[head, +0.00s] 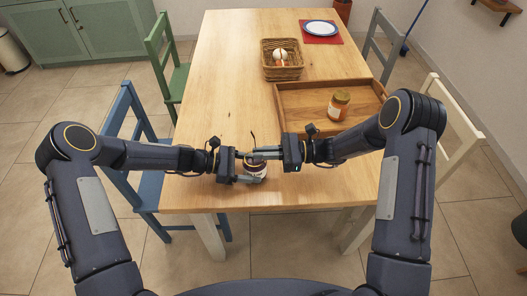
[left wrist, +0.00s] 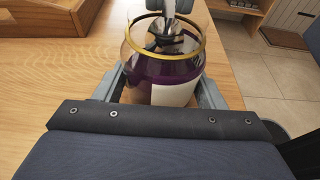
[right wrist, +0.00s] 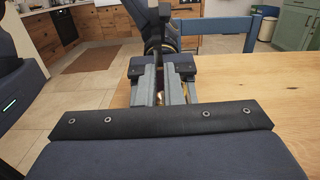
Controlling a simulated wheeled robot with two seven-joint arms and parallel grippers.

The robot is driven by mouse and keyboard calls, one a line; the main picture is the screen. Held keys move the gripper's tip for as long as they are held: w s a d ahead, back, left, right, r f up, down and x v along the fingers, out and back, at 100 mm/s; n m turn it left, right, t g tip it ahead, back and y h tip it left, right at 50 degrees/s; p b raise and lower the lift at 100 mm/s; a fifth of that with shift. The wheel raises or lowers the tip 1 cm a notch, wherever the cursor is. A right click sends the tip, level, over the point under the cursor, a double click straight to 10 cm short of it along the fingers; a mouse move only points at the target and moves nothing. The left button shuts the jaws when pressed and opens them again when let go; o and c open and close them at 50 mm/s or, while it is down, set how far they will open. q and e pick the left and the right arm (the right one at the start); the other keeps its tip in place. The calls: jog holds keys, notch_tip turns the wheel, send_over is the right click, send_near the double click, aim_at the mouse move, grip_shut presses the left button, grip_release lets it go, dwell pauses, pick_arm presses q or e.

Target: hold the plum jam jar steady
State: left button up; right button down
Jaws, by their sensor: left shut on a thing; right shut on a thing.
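The plum jam jar (head: 257,173) stands near the table's front edge. In the left wrist view the jar (left wrist: 150,68) is upright glass with dark purple jam, a pale label and an open gold rim. My left gripper (head: 248,168) is shut around its sides, one finger on each side. My right gripper (head: 262,154) is just above the jar's mouth, shut on a thin utensil (head: 252,137) that looks like a spoon. Its lower end reaches into the jar; how deep is hard to tell. In the right wrist view the jaws hide most of it.
A wooden tray (head: 302,110) holding an orange jar (head: 339,104) lies behind my right gripper. A wicker basket (head: 282,73) with pale contents stands farther back. A plate (head: 320,28) on a red mat is at the far end. Chairs line the sides; the table's left middle is clear.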

pick_arm(q)
jog(key=shift+s+d, duration=0.1)
pick_arm(e)
jog(key=shift+s+d+f, duration=0.1)
jog(key=shift+s+f, duration=0.05)
jog(key=shift+f, duration=0.6)
jog(key=c, duration=1.5)
grip_release()
jog(key=d+r, duration=0.1)
jog(key=d, duration=1.1)
jog(key=shift+w+r, duration=0.15)
jog(key=shift+w, duration=0.1)
pick_arm(q)
jog(key=o, duration=0.9)
pick_arm(e)
jog(key=shift+a, duration=0.1)
